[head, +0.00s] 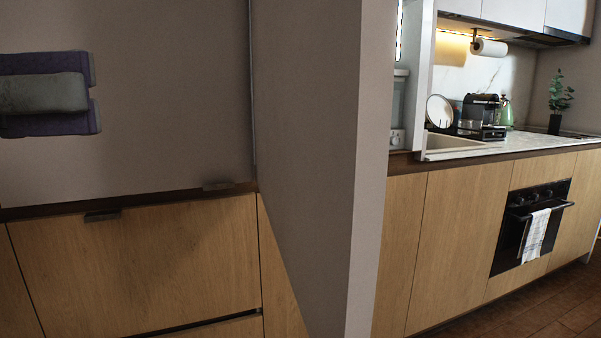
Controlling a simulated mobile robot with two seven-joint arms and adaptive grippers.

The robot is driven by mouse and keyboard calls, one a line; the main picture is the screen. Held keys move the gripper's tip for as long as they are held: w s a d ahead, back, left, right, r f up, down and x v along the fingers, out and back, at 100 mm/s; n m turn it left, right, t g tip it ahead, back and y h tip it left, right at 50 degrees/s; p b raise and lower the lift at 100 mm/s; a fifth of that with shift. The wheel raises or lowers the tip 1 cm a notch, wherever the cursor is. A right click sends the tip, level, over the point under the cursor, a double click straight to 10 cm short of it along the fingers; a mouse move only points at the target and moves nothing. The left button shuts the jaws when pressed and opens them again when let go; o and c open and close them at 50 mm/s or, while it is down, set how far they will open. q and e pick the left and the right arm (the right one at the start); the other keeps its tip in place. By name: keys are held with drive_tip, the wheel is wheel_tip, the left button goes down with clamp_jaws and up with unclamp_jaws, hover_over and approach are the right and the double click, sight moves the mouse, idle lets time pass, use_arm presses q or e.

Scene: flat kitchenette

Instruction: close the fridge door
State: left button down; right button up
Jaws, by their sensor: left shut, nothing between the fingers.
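The fridge door (305,130) is a tall taupe panel standing wide open, swung out toward me. Its outer face is turned to the left and its near edge hides most of the fridge. A strip of the fridge's white lit interior (400,85) shows just right of the door. My left gripper (92,92), grey and purple, is at the upper left, in front of a taupe front. It is shut and empty, and appears well clear of the door, to its left. My right gripper is not in view.
Wooden drawer fronts (140,265) with small dark handles lie below the taupe front (170,140). To the right, a counter (490,148) holds a coffee machine (482,112), above an oven (530,225) with a towel. Floor (550,315) is clear at lower right.

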sight(335, 76)
use_arm(q)
drive_tip(key=d+p, duration=0.1)
drive_tip(key=d, duration=0.3)
drive_tip(key=w+d+p, duration=0.1)
drive_tip(key=d, duration=0.3)
drive_tip(key=d+r+p, duration=0.1)
drive_tip(key=d, duration=0.3)
drive_tip(key=shift+w, duration=0.25)
drive_tip(key=shift+w+d+f, duration=0.15)
drive_tip(key=shift+w+d, duration=0.05)
drive_tip(key=shift+d, duration=0.3)
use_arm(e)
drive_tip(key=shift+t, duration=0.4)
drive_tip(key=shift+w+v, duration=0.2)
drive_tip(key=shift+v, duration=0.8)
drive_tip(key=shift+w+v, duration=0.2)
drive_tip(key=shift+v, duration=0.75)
use_arm(q)
drive_tip(key=shift+d, duration=0.15)
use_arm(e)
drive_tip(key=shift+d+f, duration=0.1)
